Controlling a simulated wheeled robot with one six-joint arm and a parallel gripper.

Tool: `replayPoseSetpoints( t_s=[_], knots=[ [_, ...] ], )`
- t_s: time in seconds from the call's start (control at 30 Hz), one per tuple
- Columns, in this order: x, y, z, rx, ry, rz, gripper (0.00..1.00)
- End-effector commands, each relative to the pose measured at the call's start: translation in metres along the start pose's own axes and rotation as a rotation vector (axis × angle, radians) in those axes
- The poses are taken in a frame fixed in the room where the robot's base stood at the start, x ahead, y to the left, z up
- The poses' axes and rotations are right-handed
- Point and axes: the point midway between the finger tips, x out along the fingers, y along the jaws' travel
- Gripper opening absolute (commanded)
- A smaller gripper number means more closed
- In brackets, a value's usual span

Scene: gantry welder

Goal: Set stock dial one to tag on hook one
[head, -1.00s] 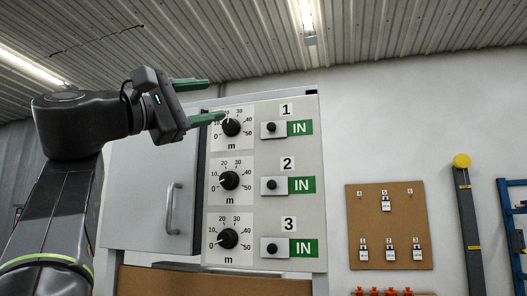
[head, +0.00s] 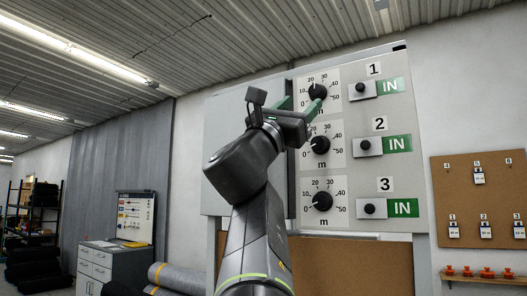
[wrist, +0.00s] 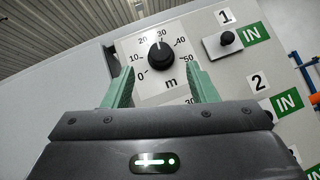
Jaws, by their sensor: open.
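Stock dial one (head: 317,91) is a black knob on a white scale from 0 to 50 m, top of three on a grey panel. In the wrist view the knob (wrist: 160,57) shows a white mark pointing roughly between 20 and 30. My gripper (head: 299,106) is open and empty, with its green fingers pointing at dial one. In the wrist view the knob appears between and beyond the fingertips; contact cannot be told. The tag on hook one (head: 453,230) hangs at the lower left of a cork board (head: 478,200); its number is too small to read.
Dials two (head: 320,145) and three (head: 322,201) sit below. Black knobs beside green IN signs (head: 391,87) stand right of each dial. Orange parts (head: 485,272) sit on a shelf under the cork board. Grey rolls (head: 178,276) and a cabinet (head: 110,263) stand at left.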

Motion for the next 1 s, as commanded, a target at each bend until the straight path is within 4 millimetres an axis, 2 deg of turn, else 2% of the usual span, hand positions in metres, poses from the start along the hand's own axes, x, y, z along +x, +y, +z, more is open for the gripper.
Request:
replayPoseSetpoints(
  t_s=[0.03, 0.1, 0.3, 0.5, 0.73, 0.77, 0.97, 1.0],
  knots=[
    [0.014, 0.000, 0.002, -0.003, -0.001, -0.003, 0.52],
    [0.028, 0.000, 0.002, -0.002, -0.001, -0.003, 0.52],
    [0.055, 0.000, 0.002, -0.001, -0.001, -0.002, 0.52],
    [0.064, 0.000, 0.001, 0.001, 0.000, -0.001, 0.52],
    [0.064, -0.001, 0.000, 0.002, 0.000, -0.001, 0.52],
    [0.064, -0.001, 0.000, 0.002, 0.000, -0.001, 0.48],
    [0.064, 0.000, 0.000, 0.002, 0.000, -0.001, 0.09],
    [0.064, 0.000, 0.000, 0.002, 0.000, -0.001, 0.07]
  ],
)
